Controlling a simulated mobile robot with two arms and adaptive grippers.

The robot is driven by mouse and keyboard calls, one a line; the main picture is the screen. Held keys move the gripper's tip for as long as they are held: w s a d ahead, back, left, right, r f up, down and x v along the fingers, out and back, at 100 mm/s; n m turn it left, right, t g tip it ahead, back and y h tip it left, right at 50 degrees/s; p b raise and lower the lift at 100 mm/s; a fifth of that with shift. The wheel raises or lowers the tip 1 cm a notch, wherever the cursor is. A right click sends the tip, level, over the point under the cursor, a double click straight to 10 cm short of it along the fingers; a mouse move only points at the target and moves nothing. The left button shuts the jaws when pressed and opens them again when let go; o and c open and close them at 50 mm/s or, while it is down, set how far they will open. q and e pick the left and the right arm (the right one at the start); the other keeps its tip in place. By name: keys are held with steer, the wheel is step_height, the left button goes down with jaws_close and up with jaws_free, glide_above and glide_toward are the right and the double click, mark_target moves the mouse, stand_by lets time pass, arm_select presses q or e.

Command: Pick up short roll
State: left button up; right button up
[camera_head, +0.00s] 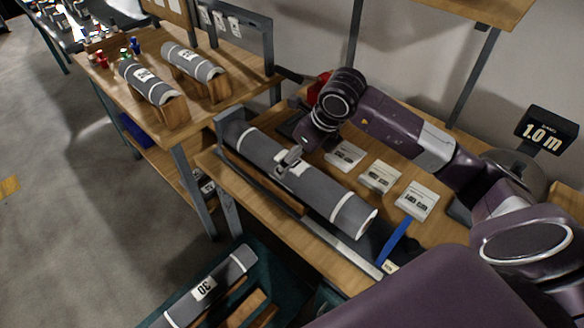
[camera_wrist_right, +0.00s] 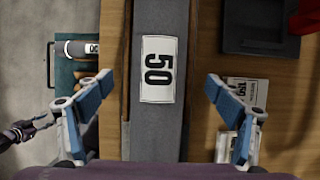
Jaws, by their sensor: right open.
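A long grey roll (camera_head: 325,190) with white end bands lies on the near wooden table. In the right wrist view this roll (camera_wrist_right: 158,140) runs up the middle and bears a label reading 50. My right gripper (camera_head: 290,158) is over its label; its open fingers (camera_wrist_right: 158,88) stand on either side of the roll, not closed on it. A shorter-looking grey roll (camera_head: 232,268) labelled 30 lies low in a dark green bin. Two short grey rolls (camera_head: 148,83) (camera_head: 195,62) rest on wooden stands on the far table. A dark gripper, seemingly my left (camera_wrist_right: 25,130), shows at the wrist view's left edge.
White label cards (camera_head: 378,177) lie on the near table (camera_head: 285,235) right of the long roll, with a blue strip (camera_head: 400,238) by them. A 1.0 m sign (camera_head: 545,130) stands at right. Small coloured items (camera_head: 103,60) sit on the far table. Open floor is at left.

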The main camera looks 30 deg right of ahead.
mark_target(296, 163)
steer(key=x, duration=0.1)
steer(key=p+x, duration=0.1)
steer(key=x, duration=0.1)
steer(key=shift+s+a+f, duration=0.1)
steer(key=shift+s+f, duration=0.05)
steer(key=shift+f, duration=0.25)
steer(key=shift+w+f, duration=0.25)
steer(key=shift+f, duration=0.3)
steer(key=c, duration=1.7)
arm_select(q)
steer(key=shift+w+d+r, duration=0.1)
steer(key=shift+w+r, duration=0.05)
steer(key=shift+r, duration=0.35)
steer(key=shift+w+d+r, duration=0.1)
steer(key=shift+w+r, duration=0.05)
steer(key=shift+r, duration=0.3)
arm_select(e)
steer(key=shift+w+r, duration=0.1)
steer(key=shift+c, duration=0.3)
steer(key=shift+r, duration=0.1)
